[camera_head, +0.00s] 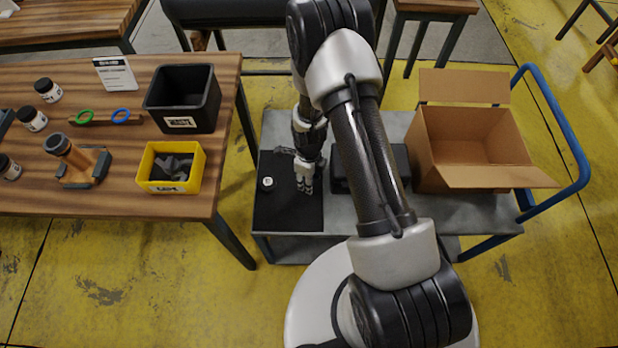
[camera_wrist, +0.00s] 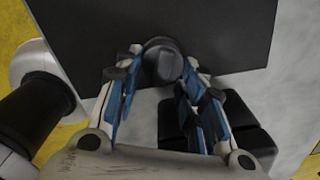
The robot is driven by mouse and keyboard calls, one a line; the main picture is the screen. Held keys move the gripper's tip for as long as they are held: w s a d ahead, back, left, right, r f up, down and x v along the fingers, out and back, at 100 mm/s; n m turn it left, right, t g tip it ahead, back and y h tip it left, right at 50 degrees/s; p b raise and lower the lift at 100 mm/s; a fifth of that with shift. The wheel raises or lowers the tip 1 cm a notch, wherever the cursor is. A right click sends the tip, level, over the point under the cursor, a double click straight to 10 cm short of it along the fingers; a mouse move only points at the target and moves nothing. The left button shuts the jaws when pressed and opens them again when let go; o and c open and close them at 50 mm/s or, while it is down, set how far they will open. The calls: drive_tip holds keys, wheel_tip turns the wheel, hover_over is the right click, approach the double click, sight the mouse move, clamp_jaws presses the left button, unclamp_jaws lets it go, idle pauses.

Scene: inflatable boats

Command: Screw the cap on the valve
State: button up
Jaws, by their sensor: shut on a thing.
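My gripper (camera_head: 305,186) points down over a flat black panel (camera_head: 288,212) on the grey cart. In the wrist view, my gripper (camera_wrist: 161,72) has its fingertips at both sides of a dark round cap (camera_wrist: 162,62) and is shut on it. The cap is right over the panel, which fills the top of that view. A valve under the cap cannot be made out, and I cannot tell whether the cap touches one. A small white-topped round thing (camera_head: 267,183) sits on the panel, left of my gripper and apart from it.
The grey cart (camera_head: 455,222) also carries a dark case (camera_head: 346,182) and an open cardboard box (camera_head: 470,135). A wooden table (camera_head: 90,205) at left holds a black bin (camera_head: 183,98), a yellow bin (camera_head: 171,167) and several jars. A gap separates table and cart.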

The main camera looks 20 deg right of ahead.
drive_tip(key=o, duration=0.8)
drive_tip(key=shift+r, duration=0.15)
drive_tip(key=shift+c, duration=0.2)
drive_tip(key=shift+r+p, duration=2.75)
drive_tip(key=shift+r, duration=1.15)
